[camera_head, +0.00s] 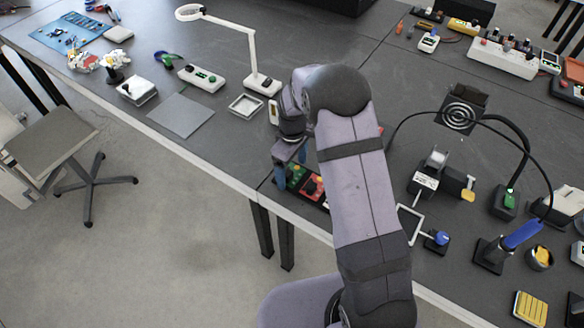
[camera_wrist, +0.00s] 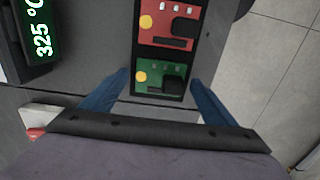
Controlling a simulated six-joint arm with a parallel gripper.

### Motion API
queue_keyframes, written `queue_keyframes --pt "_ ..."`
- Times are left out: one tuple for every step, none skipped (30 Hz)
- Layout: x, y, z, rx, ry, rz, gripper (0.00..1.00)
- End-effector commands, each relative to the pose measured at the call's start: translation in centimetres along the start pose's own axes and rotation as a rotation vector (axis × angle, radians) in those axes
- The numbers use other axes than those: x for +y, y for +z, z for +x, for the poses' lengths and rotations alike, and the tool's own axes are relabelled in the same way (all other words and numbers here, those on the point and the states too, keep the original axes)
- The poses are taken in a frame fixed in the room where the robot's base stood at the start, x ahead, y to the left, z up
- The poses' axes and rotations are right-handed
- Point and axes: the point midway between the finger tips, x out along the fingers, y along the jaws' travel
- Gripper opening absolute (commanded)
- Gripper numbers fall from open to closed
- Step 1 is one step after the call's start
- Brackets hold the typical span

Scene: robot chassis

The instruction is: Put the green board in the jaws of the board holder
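The green board (camera_wrist: 151,68) lies in a black tray (camera_wrist: 162,50) in the wrist view, with a red board beside it. It also shows in the head view (camera_head: 295,177), partly hidden by my gripper. My gripper (camera_wrist: 159,78) is open and empty, with one blue finger on each side of the green board and a small gap visible on both sides. In the head view my gripper (camera_head: 289,168) is over the tray near the table's front edge. A pale frame with a blue knob (camera_head: 437,238), right of my arm, looks like the board holder; my arm partly hides it.
The red board (camera_wrist: 170,22) sits directly next to the green one. A block with a green "325°C" display (camera_wrist: 40,32) stands left in the wrist view. A magnifier lamp (camera_head: 262,83) stands behind my gripper; a fan unit (camera_head: 461,112) and cables stand right of my arm.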

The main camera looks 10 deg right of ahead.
Motion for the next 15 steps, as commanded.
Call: queue_keyframes --pt "0.0 0.0 0.0 0.0 0.0 0.0 0.81" --pt "0.0 0.0 0.0 0.0 0.0 0.0 0.81" --pt "0.0 0.0 0.0 0.0 0.0 0.0 0.81" --pt "0.0 0.0 0.1 0.0 0.0 0.0 0.81" --pt "0.0 0.0 0.1 0.001 0.0 0.0 0.81" --pt "0.0 0.0 0.2 0.001 0.001 0.0 0.81" --pt "0.1 -0.1 -0.2 0.002 0.002 0.0 0.81" --pt "0.1 -0.1 -0.5 0.003 0.002 0.0 0.81" --pt "0.1 -0.1 -1.0 0.003 0.003 0.0 0.81" --pt "0.1 -0.1 -1.3 0.003 0.003 0.0 0.81" --pt "0.1 -0.1 -1.8 0.004 0.003 0.0 0.81" --pt "0.1 -0.1 -2.3 0.004 0.003 0.0 0.81" --pt "0.2 -0.2 -2.6 0.004 0.004 0.0 0.81" --pt "0.3 -0.2 -3.1 0.004 0.004 0.0 0.81" --pt "0.3 -0.3 -3.6 0.003 0.003 0.0 0.81"
